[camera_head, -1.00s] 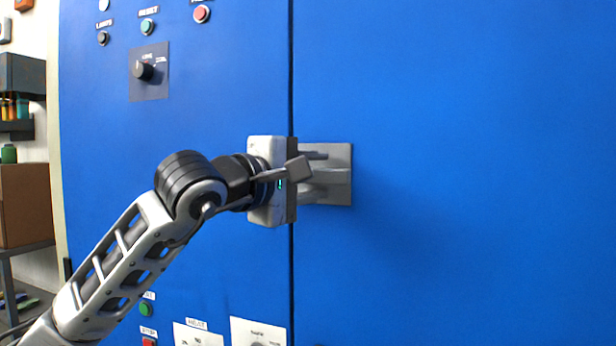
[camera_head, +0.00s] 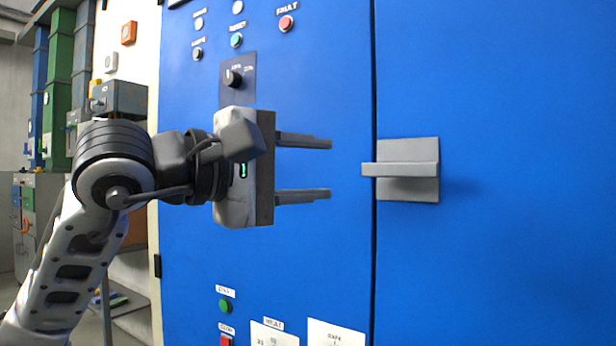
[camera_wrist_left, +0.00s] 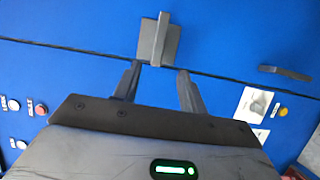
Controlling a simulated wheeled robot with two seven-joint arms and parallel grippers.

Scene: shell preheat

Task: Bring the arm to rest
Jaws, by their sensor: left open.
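My left gripper (camera_head: 328,169) is open and empty in front of the blue cabinet (camera_head: 500,270). Its two fingers point right, apart from each other. The grey door handle (camera_head: 408,170) on its square plate is to the right of the fingertips, with a gap between them. In the left wrist view the fingers (camera_wrist_left: 156,68) point at the handle (camera_wrist_left: 158,42), which lies beyond the tips. My right gripper is in neither view.
A rotary knob (camera_head: 233,78) and several buttons sit on the cabinet above my gripper. A green button (camera_head: 224,306), a red button (camera_head: 226,340) and labels are below. A shelf stands at the left behind my arm. The right door front is clear.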

